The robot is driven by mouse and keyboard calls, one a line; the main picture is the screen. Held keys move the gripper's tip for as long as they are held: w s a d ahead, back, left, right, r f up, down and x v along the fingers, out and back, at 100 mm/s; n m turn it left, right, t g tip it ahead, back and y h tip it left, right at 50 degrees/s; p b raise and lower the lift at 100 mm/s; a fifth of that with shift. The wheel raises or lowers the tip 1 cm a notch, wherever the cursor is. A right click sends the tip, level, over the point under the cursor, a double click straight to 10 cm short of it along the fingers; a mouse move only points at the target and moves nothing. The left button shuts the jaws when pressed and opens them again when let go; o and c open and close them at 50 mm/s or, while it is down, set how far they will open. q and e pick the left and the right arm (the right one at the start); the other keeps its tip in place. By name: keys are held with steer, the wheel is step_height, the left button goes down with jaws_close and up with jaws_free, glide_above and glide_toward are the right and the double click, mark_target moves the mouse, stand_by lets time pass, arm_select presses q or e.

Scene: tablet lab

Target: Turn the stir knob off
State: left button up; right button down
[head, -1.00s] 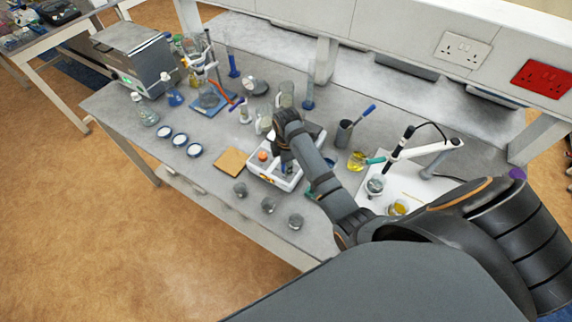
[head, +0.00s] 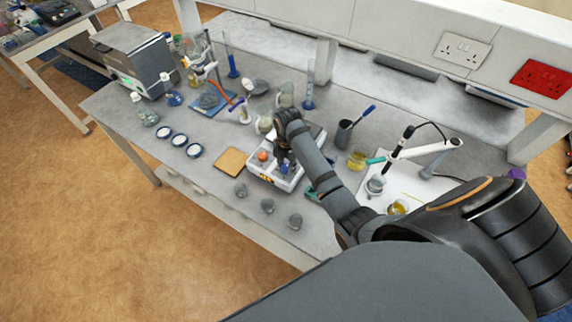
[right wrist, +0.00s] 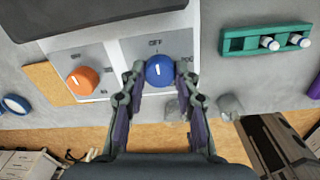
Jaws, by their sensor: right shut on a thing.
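The white stirrer unit (head: 257,167) stands on the bench, with an orange knob (head: 262,155) and a blue knob (head: 284,168) on its front. In the right wrist view, the blue knob (right wrist: 160,69) sits between the fingertips of my right gripper (right wrist: 160,74), which is shut on it from both sides. The white mark on the blue knob points roughly up toward the "OFF" label (right wrist: 154,43). The orange knob (right wrist: 82,81) is free to the left, its mark tilted up-left. My right forearm hides part of the unit in the head view. My left gripper is not in view.
A green rack (right wrist: 265,38) with white-capped vials is to the right in the wrist view. Glassware stands behind the unit.

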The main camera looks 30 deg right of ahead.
mark_target(287, 167)
steer(key=c, duration=1)
jaws_free()
step_height(287, 167, up, 8)
steer(key=shift+s+d+f, duration=0.1)
steer(key=shift+f, duration=0.1)
